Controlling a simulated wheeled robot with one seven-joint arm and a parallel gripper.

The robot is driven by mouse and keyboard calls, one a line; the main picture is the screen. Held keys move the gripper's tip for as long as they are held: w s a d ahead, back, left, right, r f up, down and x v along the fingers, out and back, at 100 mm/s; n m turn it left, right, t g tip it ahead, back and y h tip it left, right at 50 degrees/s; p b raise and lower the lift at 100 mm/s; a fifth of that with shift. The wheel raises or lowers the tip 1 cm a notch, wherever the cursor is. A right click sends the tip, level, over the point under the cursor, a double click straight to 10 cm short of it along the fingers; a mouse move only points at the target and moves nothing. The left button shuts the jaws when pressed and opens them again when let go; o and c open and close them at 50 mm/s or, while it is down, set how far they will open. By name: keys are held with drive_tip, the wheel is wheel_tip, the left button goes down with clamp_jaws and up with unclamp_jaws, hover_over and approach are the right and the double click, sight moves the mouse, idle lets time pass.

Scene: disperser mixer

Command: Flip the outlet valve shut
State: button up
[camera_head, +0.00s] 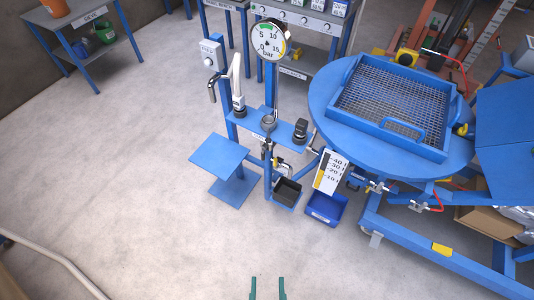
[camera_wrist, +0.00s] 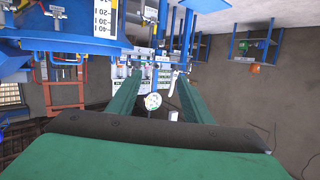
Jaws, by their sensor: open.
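My gripper (camera_head: 268,288) is open and empty at the bottom edge of the head view, over bare floor and well short of the blue equipment. Its two green fingers also show in the wrist view (camera_wrist: 160,78), apart with nothing between them. A small metal tap (camera_head: 283,166) sits on the blue stand above a black bin. Other small valve fittings (camera_head: 376,187) with red parts sit under the edge of the round blue table. I cannot tell for sure which fitting is the outlet valve, or how its lever stands.
The blue stand (camera_head: 219,155) carries a dial gauge (camera_head: 269,40). The round blue table (camera_head: 325,107) holds a mesh tray (camera_head: 347,72). A blue bin (camera_head: 325,210) and a black bin (camera_head: 287,191) sit low. Blue frame rails (camera_head: 445,258) are at right.

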drive_tip(key=w+f, duration=0.1)
drive_tip(key=w+f+m, duration=0.1)
drive_tip(key=f, duration=0.1)
drive_tip(key=w+d+f+m, duration=0.1)
drive_tip(key=w+f, duration=0.1)
drive_tip(key=shift+t, duration=0.3)
clamp_jaws()
drive_tip(key=w+f+m, duration=0.4)
drive_tip(key=w+m, duration=0.1)
drive_tip(key=w, duration=0.5)
drive_tip(key=w+d+f+m+t, duration=0.1)
drive_tip(key=w+f+m, duration=0.3)
drive_tip(key=w, duration=0.7)
drive_tip(key=w+d+f+m+t+y, duration=0.1)
drive_tip(key=w+f+m, duration=0.2)
drive_tip(key=w+m, duration=0.3)
drive_tip(key=w, duration=0.4)
drive_tip(key=shift+w+f, duration=0.15)
drive_tip(key=shift+f, duration=0.25)
drive_tip(key=shift+d, duration=0.1)
